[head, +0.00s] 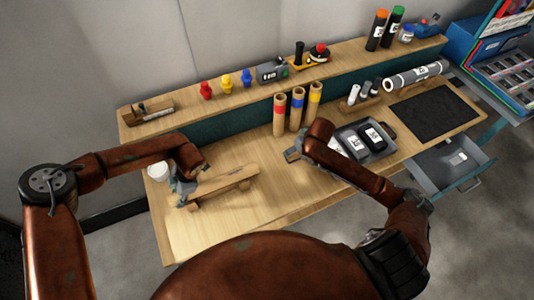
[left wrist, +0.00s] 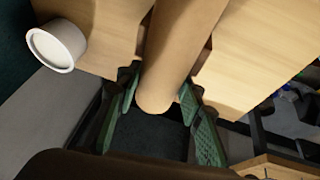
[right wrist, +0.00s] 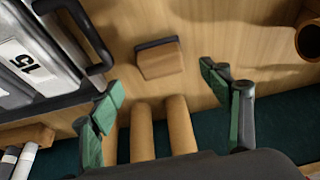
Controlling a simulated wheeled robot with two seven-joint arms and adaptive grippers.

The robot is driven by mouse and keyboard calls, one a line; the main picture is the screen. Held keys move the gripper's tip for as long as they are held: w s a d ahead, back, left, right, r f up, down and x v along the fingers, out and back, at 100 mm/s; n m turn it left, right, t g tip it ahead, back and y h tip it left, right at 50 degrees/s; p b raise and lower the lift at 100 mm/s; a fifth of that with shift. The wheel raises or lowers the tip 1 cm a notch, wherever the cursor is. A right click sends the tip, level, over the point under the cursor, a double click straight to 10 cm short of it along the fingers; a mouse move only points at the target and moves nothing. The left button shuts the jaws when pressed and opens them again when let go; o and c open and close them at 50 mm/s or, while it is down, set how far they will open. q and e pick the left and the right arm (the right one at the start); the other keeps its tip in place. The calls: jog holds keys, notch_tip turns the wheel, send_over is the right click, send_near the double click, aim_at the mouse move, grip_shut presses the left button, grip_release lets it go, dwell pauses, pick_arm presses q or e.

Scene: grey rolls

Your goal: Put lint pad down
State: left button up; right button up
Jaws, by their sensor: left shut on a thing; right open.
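The lint pad, seemingly the small wooden block with a dark strip along one edge (right wrist: 158,60), lies on the bench top in the right wrist view. In the head view it shows just left of my right gripper (head: 298,152), partly hidden. My right gripper's fingers (right wrist: 162,85) are spread wide with nothing between them; the pad is beyond the fingertips, apart from them. In the left wrist view the roll (left wrist: 180,50) runs between the green-padded fingers, over a wooden cradle.
Tubes with coloured bands (head: 297,110) stand behind my right gripper. A dark grey tray (head: 388,148) with black items is to its right. A white cup (head: 157,171) stands by my left gripper. A drawer (head: 450,172) is open at right. The bench front is clear.

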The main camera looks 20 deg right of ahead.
jog(key=shift+x, duration=3.2)
jog(key=shift+a, duration=0.1)
jog(key=c, duration=1.4)
jog(key=shift+o, duration=0.2)
notch_tip(320, 180, up, 10)
jog(key=shift+r, duration=0.1)
